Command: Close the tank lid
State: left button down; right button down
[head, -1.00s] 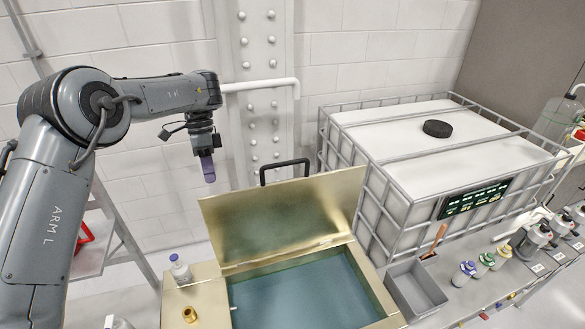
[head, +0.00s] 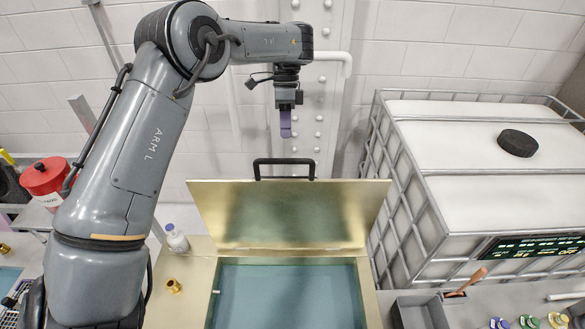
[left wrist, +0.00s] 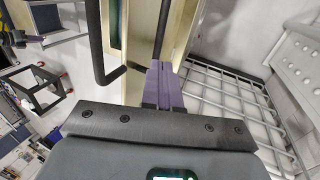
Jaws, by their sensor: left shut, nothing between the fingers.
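The brass-coloured tank lid (head: 290,212) stands raised and open, leaning back, behind the tank (head: 370,290) with blue-green liquid in it. A black handle (head: 284,162) sticks up from the lid's top edge. My left gripper (head: 286,133) points down above and behind the lid, over the handle in the head picture. Its purple fingers are shut with nothing between them. In the left wrist view the closed fingertips (left wrist: 159,70) show close to the lid's edge, with the black handle (left wrist: 98,45) to their left. I cannot tell whether they touch the lid. My right gripper is not in view.
A white caged container (head: 450,180) stands right of the tank. A small white bottle (head: 176,240) and a brass fitting (head: 174,286) stand left of the opening. A grey bin (head: 420,312) is at the right. A white pipe (head: 335,57) runs along the wall behind.

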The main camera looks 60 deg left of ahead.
pick_arm(q)
jog(key=x, duration=0.3)
jog(key=d+b+x, duration=0.1)
jog(key=x, duration=0.2)
jog(key=s+x, duration=0.1)
jog(key=x, duration=0.3)
jog(key=shift+s+d+r+b, duration=0.1)
jog(key=shift+d+r+b, duration=0.25)
jog(key=shift+r, duration=0.1)
jog(key=shift+s+d+f+p, duration=0.15)
jog(key=shift+s+d+p, duration=0.3)
jog(key=shift+d, duration=0.3)
